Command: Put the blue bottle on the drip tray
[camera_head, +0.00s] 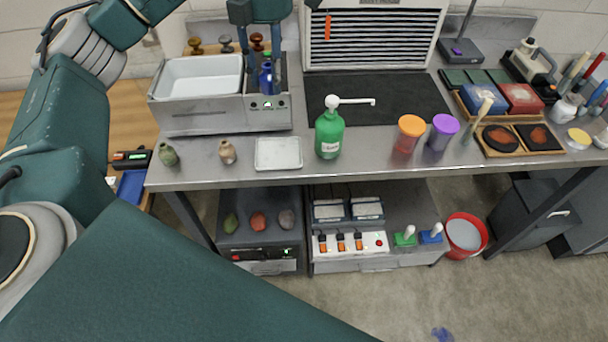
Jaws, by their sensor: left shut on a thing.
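The blue bottle (266,80) is upright between the fingers of my left gripper (267,73), which reaches down from the top edge and is shut on it. The bottle is at the right end of the grey bath unit (220,124); I cannot tell whether its base touches the unit. Its upper part is partly hidden by the gripper. A flat, pale, empty tray (278,153), which looks like the drip tray, lies on the steel bench in front of the unit, nearer the front edge. My right gripper is not in view.
A green pump bottle (329,134) stands just right of the pale tray, and two small vases (227,151) (168,154) stand left of it. Orange-lidded (409,133) and purple-lidded (441,131) cups are farther right. A white basin (201,78) fills the unit's left side.

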